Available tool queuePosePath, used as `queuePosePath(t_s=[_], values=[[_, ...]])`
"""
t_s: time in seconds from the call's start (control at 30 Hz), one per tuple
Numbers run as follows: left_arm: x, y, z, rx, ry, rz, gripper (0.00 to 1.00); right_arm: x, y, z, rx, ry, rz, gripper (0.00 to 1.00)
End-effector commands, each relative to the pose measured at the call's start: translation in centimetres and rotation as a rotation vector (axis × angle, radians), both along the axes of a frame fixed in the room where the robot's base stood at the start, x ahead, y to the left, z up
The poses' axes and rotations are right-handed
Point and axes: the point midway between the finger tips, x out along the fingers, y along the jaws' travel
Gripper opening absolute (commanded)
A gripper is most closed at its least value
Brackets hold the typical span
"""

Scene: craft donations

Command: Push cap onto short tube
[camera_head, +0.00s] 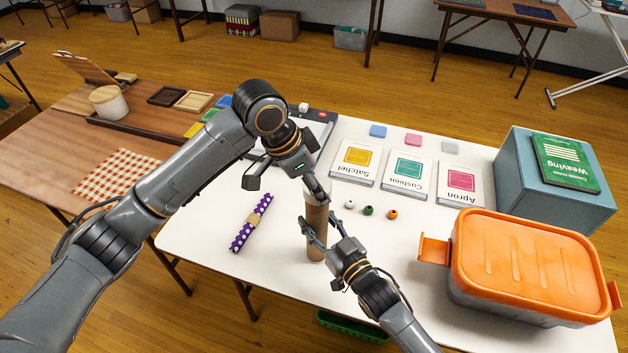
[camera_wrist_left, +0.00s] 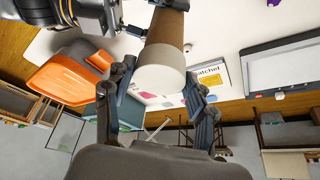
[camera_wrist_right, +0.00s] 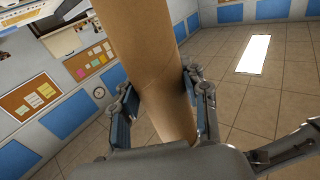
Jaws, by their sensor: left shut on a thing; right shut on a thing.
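The brown cardboard tube (camera_head: 317,215) stands upright, or nearly so, over the front part of the white table. My right gripper (camera_head: 319,228) is shut around its body; the right wrist view shows the tube (camera_wrist_right: 150,60) between both fingers. My left gripper (camera_head: 314,194) is at the tube's top end. In the left wrist view a white cap (camera_wrist_left: 160,76) is between its fingers, lined up with the end of the tube (camera_wrist_left: 166,28). The cap meets the tube there, but I cannot tell how deep it sits. In the head view the cap is mostly hidden by the left gripper.
A purple dotted roll (camera_head: 250,222) lies left of the tube. Several small beads (camera_head: 368,210) lie to its right. Pattern cards (camera_head: 408,172) lie behind. An orange-lidded box (camera_head: 525,255) and a blue-grey box (camera_head: 550,190) fill the right side.

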Motion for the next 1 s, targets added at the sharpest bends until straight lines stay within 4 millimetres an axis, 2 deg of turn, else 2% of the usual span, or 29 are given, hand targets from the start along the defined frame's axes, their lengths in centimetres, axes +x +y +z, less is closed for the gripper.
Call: queuePosePath(t_s=[0.4,0.43,0.57,0.87,1.0], values=[[0.01,0.0,-0.87,0.0,0.0,0.0,0.4,-0.02,0.01,-0.05,0.0,0.001,0.0,0.0],[0.01,0.0,-0.88,-0.001,-0.001,-0.001,0.58,-0.02,0.01,-0.05,0.0,0.001,0.0,0.0],[0.01,0.0,-0.87,0.0,0.0,-0.001,0.82,-0.03,0.01,-0.06,-0.001,0.001,0.0,0.0],[0.0,0.01,-0.83,0.0,0.0,-0.001,0.82,-0.03,0.01,-0.05,0.0,0.001,0.0,0.0],[-0.06,0.29,-0.07,0.0,-0.002,0.0,0.82,-0.03,0.01,-0.05,0.0,0.001,0.0,0.0]])
